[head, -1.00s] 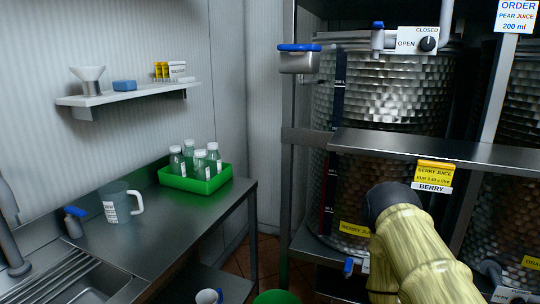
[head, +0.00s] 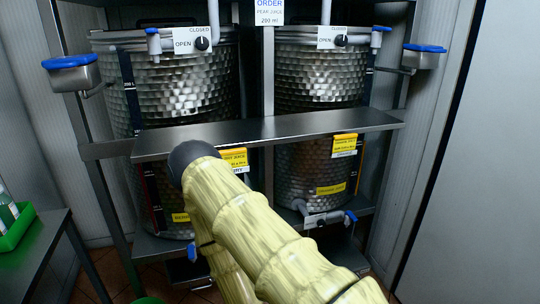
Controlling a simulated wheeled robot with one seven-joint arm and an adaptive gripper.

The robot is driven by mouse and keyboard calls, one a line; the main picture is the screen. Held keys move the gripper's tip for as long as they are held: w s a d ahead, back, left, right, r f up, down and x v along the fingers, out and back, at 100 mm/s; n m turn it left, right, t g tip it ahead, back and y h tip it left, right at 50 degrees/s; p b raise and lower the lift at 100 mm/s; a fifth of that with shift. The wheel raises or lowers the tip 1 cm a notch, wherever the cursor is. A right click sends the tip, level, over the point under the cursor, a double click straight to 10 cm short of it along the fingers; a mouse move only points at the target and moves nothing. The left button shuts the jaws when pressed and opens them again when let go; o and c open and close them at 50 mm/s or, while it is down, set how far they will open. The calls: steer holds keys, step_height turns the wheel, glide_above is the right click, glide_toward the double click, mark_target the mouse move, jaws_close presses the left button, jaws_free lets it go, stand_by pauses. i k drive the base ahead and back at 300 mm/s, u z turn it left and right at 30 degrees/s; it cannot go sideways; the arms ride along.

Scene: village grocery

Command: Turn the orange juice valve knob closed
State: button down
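The right steel tank (head: 317,95) carries a yellow label that appears to read orange. At its top is a white OPEN/CLOSED plate (head: 328,42) with a small dark knob (head: 340,40). The knob's exact setting is too small to tell. A grey outlet valve with a blue end (head: 349,216) sits at the foot of this tank. My arm reaches up from the bottom of the head view in front of the left tank, well away from the right tank's knob. My gripper is not in view.
The left berry tank (head: 183,85) has its own dark knob (head: 201,43). A steel shelf (head: 270,130) crosses in front of both tanks. Blue-lidded boxes (head: 425,58) stick out at the sides. A green bottle tray (head: 17,231) stands at left. The pale wall at right is bare.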

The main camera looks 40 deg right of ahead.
mark_target(322, 224)
steer(key=z, duration=1.65)
